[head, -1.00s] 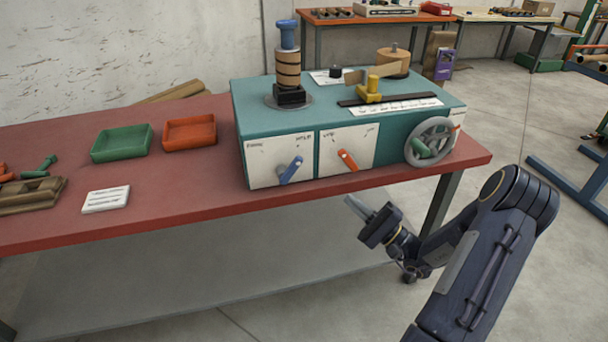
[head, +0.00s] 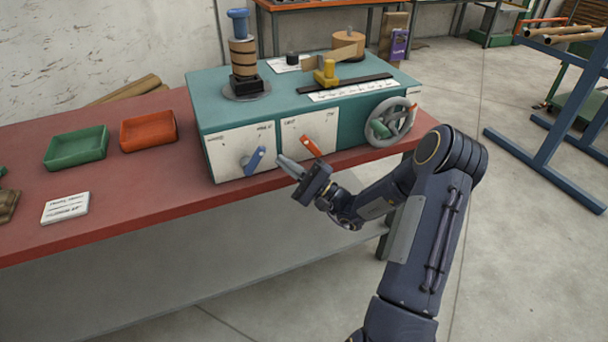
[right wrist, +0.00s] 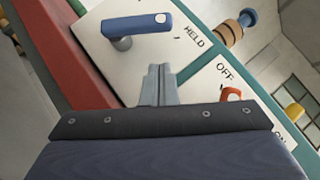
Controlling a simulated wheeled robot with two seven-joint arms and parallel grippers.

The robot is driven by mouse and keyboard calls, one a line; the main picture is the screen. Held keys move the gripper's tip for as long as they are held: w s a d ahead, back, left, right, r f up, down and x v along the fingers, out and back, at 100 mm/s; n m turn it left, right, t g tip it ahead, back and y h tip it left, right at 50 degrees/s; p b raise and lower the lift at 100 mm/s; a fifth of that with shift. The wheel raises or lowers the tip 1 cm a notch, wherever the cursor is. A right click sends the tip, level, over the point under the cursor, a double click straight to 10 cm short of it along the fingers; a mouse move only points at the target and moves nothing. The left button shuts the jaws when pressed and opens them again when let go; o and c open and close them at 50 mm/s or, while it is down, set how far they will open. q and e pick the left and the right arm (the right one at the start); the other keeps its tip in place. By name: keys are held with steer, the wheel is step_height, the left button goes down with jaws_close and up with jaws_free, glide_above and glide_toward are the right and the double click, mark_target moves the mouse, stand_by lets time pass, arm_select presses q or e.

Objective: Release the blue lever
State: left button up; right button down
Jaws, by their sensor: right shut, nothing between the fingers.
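The blue lever (head: 255,160) sits on the left white front panel of the teal machine (head: 300,133), tilted with its upper end to the right. In the right wrist view the blue lever (right wrist: 137,24) shows at the upper left, on the panel marked "HELD". My right gripper (head: 281,159) is shut and empty, just to the right of the blue lever and apart from it in the right wrist view. The fingertips (right wrist: 158,70) point at the panel there, below and to the right of the lever. My left gripper is not in view.
An orange lever (head: 311,146) is on the right panel, close to my gripper. A handwheel (head: 390,121) is at the machine's right end. Green (head: 76,148) and orange (head: 148,131) trays and a white card (head: 65,207) lie on the red bench.

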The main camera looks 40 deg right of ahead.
mark_target(255, 161)
steer(key=shift+w+a+r, duration=0.1)
steer(key=shift+a+r, duration=0.4)
steer(key=shift+a, duration=0.2)
steer(key=shift+w+a+r, duration=0.1)
steer(key=shift+a+r, duration=0.4)
steer(key=shift+a, duration=0.2)
